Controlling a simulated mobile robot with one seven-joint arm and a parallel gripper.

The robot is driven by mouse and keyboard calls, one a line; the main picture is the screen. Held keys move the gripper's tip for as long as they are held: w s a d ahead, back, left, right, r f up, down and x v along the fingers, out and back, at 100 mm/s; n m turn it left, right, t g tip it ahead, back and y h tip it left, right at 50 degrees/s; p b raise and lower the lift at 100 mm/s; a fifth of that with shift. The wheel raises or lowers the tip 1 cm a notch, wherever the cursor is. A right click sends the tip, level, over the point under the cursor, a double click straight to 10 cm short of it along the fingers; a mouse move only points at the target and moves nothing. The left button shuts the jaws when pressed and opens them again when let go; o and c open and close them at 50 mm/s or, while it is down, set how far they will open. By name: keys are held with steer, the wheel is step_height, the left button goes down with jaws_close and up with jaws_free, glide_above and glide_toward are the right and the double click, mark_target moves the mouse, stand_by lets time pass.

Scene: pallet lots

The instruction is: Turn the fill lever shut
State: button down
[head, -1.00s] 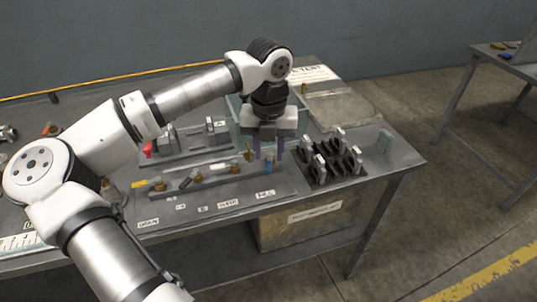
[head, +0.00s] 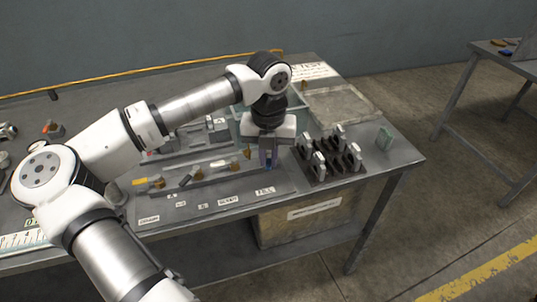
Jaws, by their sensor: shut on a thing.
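The fill lever (head: 267,166) is the small blue handle at the right end of the valve row, above the FILL label (head: 265,191). My gripper (head: 267,160) points down over it, with its fingers shut on the blue lever. The fingers hide most of the lever, so its exact angle cannot be told. The valve manifold (head: 215,177) runs left from there and carries several brass parts and a yellow lever (head: 140,182) at its left end.
A black rack (head: 327,170) with several grey-topped parts stands close to the right of my gripper. A teal tray lies behind it. A printed TEST sheet (head: 309,72) lies at the back.

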steer(key=m+b, duration=0.1)
steer(key=a+m+b, duration=0.1)
steer(key=shift+w+f+b, duration=0.15)
steer(key=shift+f+b, duration=0.05)
steer(key=shift+b, duration=0.2)
steer(key=m, duration=0.1)
steer(key=m+b, duration=0.1)
steer(key=a+m+b, duration=0.1)
steer(key=m, duration=0.1)
steer(key=shift+w, duration=0.25)
steer(key=m+b, duration=0.1)
steer(key=m, duration=0.1)
steer(key=w+a+m+b, duration=0.1)
steer(key=m, duration=0.1)
steer(key=shift+r, duration=0.15)
steer(key=shift+w+a+m, duration=0.15)
steer(key=shift+w+m, duration=0.1)
steer(key=shift+m, duration=0.55)
steer(key=shift+w+a+m, duration=0.1)
steer(key=shift+w+m, duration=0.15)
steer(key=shift+m, duration=0.55)
steer(key=shift+r, duration=0.1)
steer(key=c, duration=1.5)
jaws_free()
steer(key=shift+o, duration=0.2)
